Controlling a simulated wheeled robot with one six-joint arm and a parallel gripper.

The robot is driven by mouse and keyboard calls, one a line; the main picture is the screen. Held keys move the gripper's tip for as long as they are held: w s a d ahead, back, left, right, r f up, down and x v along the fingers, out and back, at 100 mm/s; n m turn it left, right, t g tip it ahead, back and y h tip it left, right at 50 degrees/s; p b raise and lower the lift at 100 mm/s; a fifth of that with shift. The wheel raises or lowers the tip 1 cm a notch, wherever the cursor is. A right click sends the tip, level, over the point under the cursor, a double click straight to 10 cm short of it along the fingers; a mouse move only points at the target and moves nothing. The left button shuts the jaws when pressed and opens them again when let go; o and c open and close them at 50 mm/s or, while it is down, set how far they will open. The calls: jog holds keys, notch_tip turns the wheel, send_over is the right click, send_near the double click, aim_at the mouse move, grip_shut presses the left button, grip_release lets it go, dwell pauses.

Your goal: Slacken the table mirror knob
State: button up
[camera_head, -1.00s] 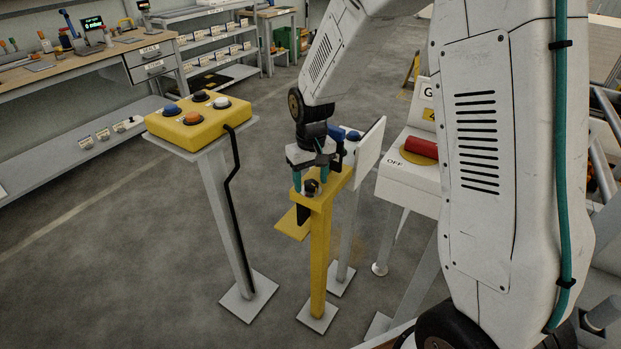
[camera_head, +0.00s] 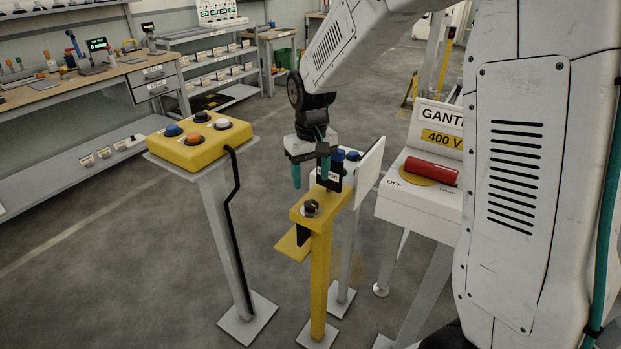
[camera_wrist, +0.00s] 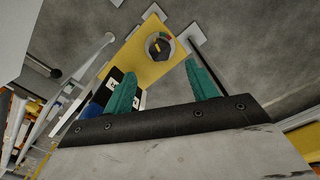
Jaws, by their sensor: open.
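A black knob (camera_head: 311,207) sits on top of a yellow post (camera_head: 320,265). The wrist view shows the knob (camera_wrist: 159,45) on a round dial with small red and green marks, on the yellow plate (camera_wrist: 146,66). My gripper (camera_head: 310,179) is open and empty, with its teal fingers pointing down above the knob and apart from it. In the wrist view the fingers of my gripper (camera_wrist: 160,70) stand apart, with the knob beyond the gap between them. I cannot make out a table mirror for certain.
A yellow button box (camera_head: 202,142) stands on a grey post at left. A white panel (camera_head: 369,173) and a blue button (camera_head: 353,155) are close behind the yellow post. A white cabinet with a red handle (camera_head: 431,171) is at right. A workbench (camera_head: 95,80) is at back left.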

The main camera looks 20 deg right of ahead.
aim_at(311, 203)
jog(key=m, duration=1.3)
jog(key=shift+f, duration=0.1)
notch_tip(311, 203, down, 8)
jog(key=shift+r, duration=0.1)
jog(key=c, duration=1)
